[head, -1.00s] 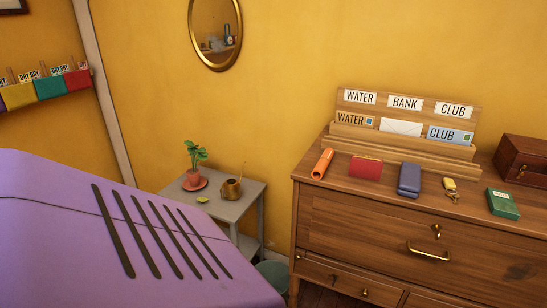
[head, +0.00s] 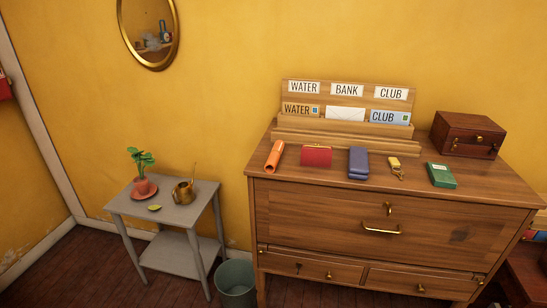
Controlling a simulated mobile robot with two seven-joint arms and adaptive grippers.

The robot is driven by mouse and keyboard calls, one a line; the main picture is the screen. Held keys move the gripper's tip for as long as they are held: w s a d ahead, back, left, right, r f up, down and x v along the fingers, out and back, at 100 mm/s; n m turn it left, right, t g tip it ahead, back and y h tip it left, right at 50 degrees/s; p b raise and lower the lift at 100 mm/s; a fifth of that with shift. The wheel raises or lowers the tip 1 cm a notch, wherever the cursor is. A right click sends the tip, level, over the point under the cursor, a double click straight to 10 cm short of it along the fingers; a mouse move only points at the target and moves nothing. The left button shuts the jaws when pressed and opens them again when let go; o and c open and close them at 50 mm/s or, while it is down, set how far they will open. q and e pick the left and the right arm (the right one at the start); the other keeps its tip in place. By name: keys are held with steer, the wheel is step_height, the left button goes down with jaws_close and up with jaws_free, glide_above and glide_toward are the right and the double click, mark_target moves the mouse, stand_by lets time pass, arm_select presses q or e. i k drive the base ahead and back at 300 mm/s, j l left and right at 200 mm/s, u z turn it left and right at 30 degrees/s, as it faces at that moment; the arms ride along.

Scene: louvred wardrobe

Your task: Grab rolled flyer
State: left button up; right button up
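The rolled flyer (head: 274,156) is an orange tube. It lies on top of the wooden dresser (head: 330,215), near its left front corner, left of a red purse (head: 316,155). Neither of my grippers is in the head view.
A wooden letter rack with labels (head: 340,140) stands behind the flyer. A blue case (head: 358,163), keys (head: 396,167), a green box (head: 441,175) and a dark wooden chest (head: 467,135) share the top. A grey side table (head: 165,208) and a bin (head: 236,283) stand to the left, with bare floor in front.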

mark_target(270, 166)
steer(key=i+j, duration=0.15)
steer(key=j, duration=0.2)
steer(key=i+j, duration=0.1)
steer(key=j, duration=0.25)
steer(key=i+j+z, duration=0.25)
steer(key=j, duration=0.15)
steer(key=j+z, duration=0.25)
steer(key=j, duration=0.2)
